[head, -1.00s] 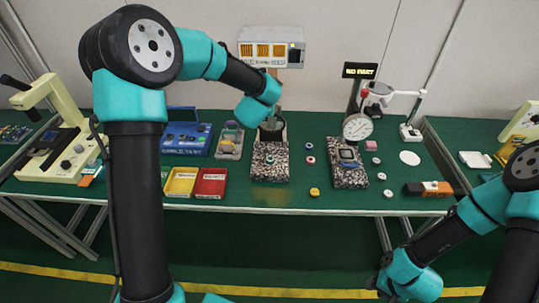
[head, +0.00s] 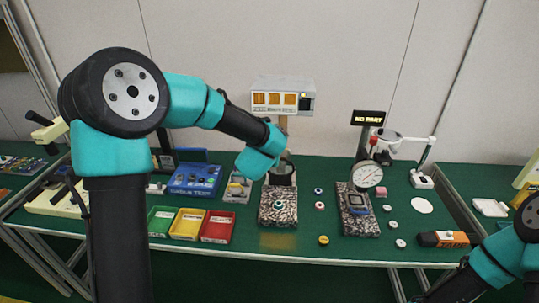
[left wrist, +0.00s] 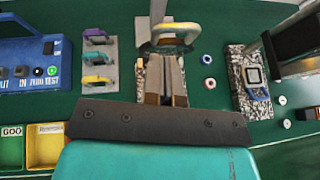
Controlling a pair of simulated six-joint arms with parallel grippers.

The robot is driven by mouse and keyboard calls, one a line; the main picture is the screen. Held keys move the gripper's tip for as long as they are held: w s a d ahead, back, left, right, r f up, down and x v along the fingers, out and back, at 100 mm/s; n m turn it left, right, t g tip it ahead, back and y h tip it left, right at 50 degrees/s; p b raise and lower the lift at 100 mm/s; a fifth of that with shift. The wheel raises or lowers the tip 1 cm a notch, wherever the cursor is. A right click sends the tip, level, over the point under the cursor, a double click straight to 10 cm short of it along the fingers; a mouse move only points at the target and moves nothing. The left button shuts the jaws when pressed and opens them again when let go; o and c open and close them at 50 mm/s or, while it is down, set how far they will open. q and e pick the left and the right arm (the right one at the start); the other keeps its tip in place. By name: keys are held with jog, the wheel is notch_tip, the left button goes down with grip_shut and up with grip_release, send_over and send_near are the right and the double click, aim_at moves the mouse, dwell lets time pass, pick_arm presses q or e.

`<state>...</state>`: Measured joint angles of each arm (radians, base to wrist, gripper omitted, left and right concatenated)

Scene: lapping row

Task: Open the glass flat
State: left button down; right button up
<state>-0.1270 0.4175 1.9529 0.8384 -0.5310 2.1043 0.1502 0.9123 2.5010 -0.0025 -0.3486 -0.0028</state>
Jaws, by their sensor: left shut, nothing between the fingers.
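The glass flat, as I take it, shows in the left wrist view as a pale yellow-rimmed ring (left wrist: 190,30), seen at a slant just beyond the fingertips. My left gripper (left wrist: 166,60) is shut and empty, its tips close to the ring's near side; I cannot tell whether they touch. In the head view the left hand reaches in from the left to the dark round holder (head: 283,177) at the back of the speckled granite base (head: 278,212), under the lamp box (head: 283,97). The hand partly hides this holder. My right gripper is below the frame.
Right of this base, a dial gauge (head: 367,175) stands on a second granite block (head: 360,226). Small rings and discs lie around them. Green, yellow and red trays (head: 217,227) stand at front left, a blue case (head: 194,179) behind. An orange-black tool (head: 443,239) lies at right.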

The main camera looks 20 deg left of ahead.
pick_arm(q)
jog(key=s+r, duration=0.4)
jog(key=r, duration=0.1)
jog(key=shift+s+d, duration=0.25)
jog(key=shift+s, duration=0.1)
